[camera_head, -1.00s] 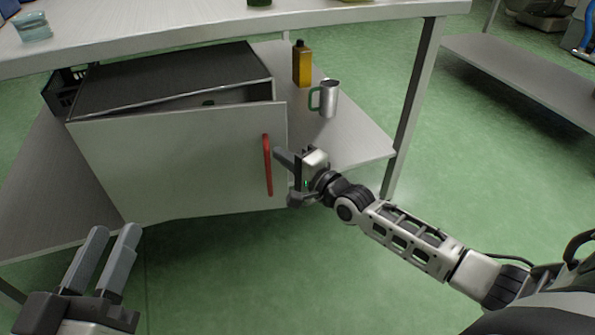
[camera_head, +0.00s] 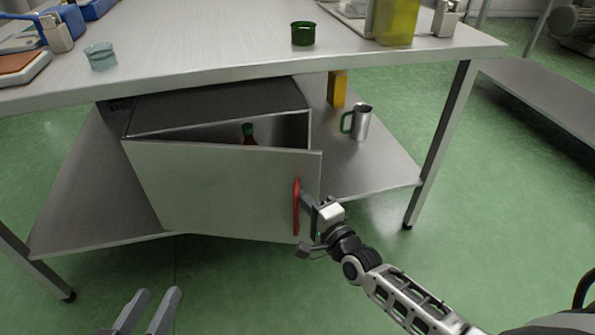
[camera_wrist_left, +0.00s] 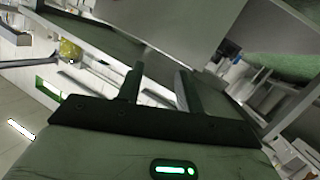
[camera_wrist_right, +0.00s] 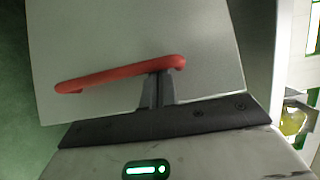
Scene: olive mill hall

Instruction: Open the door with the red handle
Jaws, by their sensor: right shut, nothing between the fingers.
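The grey cabinet (camera_head: 225,105) stands on the lower shelf under the table. Its pale door (camera_head: 215,190) is ajar, hinged at the left, with a gap at the top right. The red handle (camera_head: 296,207) is an upright bar near the door's right edge; it also shows in the right wrist view (camera_wrist_right: 110,76). My right gripper (camera_head: 307,199) is shut and empty, its fingertips at the handle behind the bar's end; I cannot tell whether they touch. My left gripper (camera_head: 157,293) is open and empty, low in front of the cabinet, apart from the door.
A metal mug (camera_head: 361,122) and a yellow bottle (camera_head: 337,90) stand on the shelf to the right. The table top (camera_head: 210,40) overhangs the cabinet. The green floor in front is clear.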

